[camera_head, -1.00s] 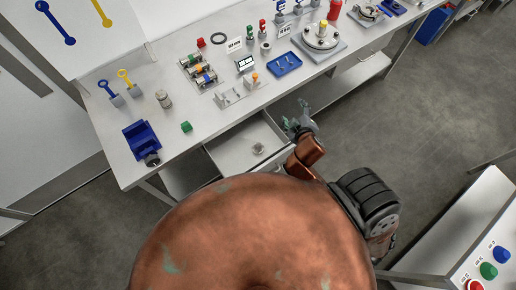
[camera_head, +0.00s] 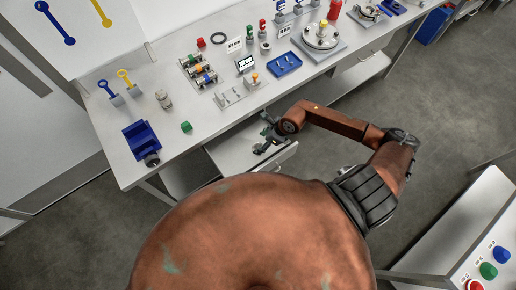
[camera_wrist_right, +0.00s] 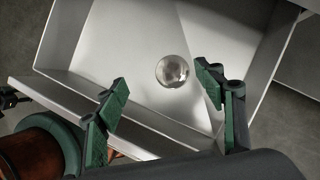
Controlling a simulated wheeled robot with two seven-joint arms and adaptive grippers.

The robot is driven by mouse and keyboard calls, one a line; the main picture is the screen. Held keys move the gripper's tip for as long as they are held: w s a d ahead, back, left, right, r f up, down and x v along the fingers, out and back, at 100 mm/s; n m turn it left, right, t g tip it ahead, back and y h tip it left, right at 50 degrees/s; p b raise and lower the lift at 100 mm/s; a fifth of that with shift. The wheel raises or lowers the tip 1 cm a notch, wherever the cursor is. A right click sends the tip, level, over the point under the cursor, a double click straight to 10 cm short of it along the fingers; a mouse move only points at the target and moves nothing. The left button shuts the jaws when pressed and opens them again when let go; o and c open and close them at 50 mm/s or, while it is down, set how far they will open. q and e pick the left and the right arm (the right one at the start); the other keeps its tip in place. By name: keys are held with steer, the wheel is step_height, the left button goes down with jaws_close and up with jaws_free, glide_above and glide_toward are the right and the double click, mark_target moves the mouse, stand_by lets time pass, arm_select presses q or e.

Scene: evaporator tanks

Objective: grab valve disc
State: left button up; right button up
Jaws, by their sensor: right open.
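The valve disc (camera_wrist_right: 172,71), a small round silvery piece, lies in the open drawer (camera_wrist_right: 120,35) in the right wrist view. My right gripper (camera_wrist_right: 165,100) is open and empty, its two green-padded fingers spread to either side below the disc in the picture, apart from it. In the head view my right gripper (camera_head: 266,138) is over the drawer (camera_head: 228,154), and the disc is hidden there. My left gripper does not show.
The drawer's raised walls surround the disc. The workbench (camera_head: 205,118) above carries a blue vise (camera_head: 141,138), a green block (camera_head: 186,127), a blue tray (camera_head: 285,64) and several fittings. A button panel (camera_head: 488,270) stands at the lower right.

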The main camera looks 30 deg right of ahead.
steer(key=shift+d+f+h, duration=0.4)
steer(key=shift+d+f, duration=0.45)
steer(key=shift+d, duration=0.1)
steer(key=x, duration=0.3)
steer(key=p+x, duration=0.1)
steer(key=x, duration=0.3)
steer(key=shift+s, duration=0.2)
steer(key=shift+a, duration=0.1)
steer(key=c, duration=1.6)
